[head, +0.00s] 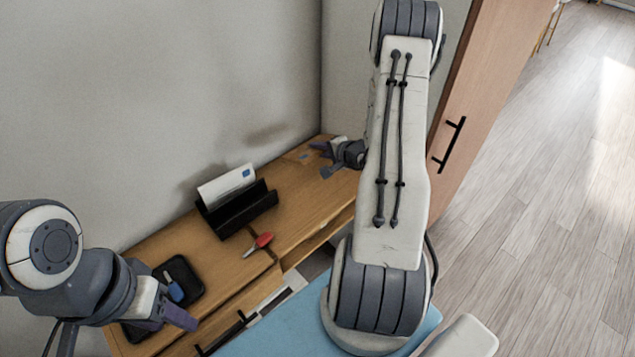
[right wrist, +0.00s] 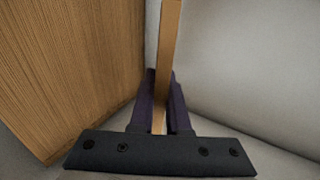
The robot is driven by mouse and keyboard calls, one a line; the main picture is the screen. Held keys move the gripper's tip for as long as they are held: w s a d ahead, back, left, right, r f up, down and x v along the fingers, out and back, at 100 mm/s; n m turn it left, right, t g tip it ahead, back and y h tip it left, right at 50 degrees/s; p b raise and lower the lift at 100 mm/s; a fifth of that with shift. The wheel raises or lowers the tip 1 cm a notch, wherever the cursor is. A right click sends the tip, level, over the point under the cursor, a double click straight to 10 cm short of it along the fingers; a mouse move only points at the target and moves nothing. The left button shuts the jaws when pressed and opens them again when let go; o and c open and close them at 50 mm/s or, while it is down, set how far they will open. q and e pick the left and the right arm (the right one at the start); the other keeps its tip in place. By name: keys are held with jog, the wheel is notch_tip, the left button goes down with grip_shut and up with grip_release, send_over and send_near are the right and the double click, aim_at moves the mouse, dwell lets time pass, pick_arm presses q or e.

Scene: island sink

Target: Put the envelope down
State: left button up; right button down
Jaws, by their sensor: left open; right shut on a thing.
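My right gripper (head: 323,158) is over the back right end of the wooden desk. In the right wrist view it is shut on a thin tan envelope (right wrist: 168,50), seen edge-on between the purple fingers. A white envelope with a blue mark (head: 228,184) stands in a black letter holder (head: 240,211) mid-desk. My left gripper (head: 168,318) is open and empty near the desk's front left.
A red-handled tool (head: 262,241) lies in front of the holder. A black tray (head: 190,272) with a blue item is at the left. The desk (head: 285,200) is clear between holder and right gripper. Walls stand behind, and a wooden door with a black handle (head: 450,145) is at the right.

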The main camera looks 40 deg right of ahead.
jog(key=shift+d+f, duration=0.1)
jog(key=shift+d, duration=0.4)
jog(key=shift+f, duration=0.2)
notch_tip(320, 180, down, 7)
jog(key=b, duration=0.3)
jog(key=shift+f, duration=0.1)
jog(key=f+b, duration=0.1)
jog(key=b, duration=0.1)
jog(key=shift+f+b, duration=0.2)
jog(key=shift+b, duration=0.2)
jog(key=shift+f+b, duration=0.4)
jog(key=shift+b, duration=0.15)
jog(key=c, duration=1.1)
grip_release()
jog(key=shift+o, duration=0.2)
jog(key=shift+p+v, duration=0.4)
jog(key=shift+v, duration=3.65)
